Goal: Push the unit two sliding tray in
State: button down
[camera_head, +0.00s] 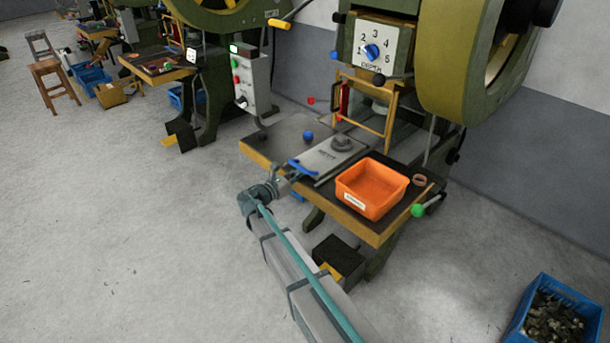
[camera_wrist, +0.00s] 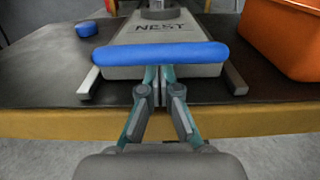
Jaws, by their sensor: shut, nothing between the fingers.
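The sliding tray (camera_head: 322,158) is a grey plate marked NEST on the press table, with a blue bar handle (camera_head: 302,167) along its front edge. In the wrist view, the tray (camera_wrist: 150,72) lies between two rails and its blue handle (camera_wrist: 160,54) runs across the picture. My gripper (camera_wrist: 158,72) is shut and empty, with its fingertips at the middle of the handle on the near side. They look to be touching or very close; I cannot tell which. In the head view, my gripper (camera_head: 283,174) is at the table's front edge, pointing towards the tray.
An orange bin (camera_head: 372,204) stands right of the tray, with a copper ring (camera_head: 419,180) beyond it. A blue knob (camera_head: 308,135) is on the table left of the tray. A gold frame (camera_head: 374,118) stands behind the tray. A green-ended lever (camera_head: 418,210) sticks out at right.

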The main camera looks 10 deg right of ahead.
jog(key=shift+w+d, duration=0.3)
jog(key=shift+d, duration=0.2)
jog(key=shift+a, duration=0.1)
jog(key=shift+s, duration=0.1)
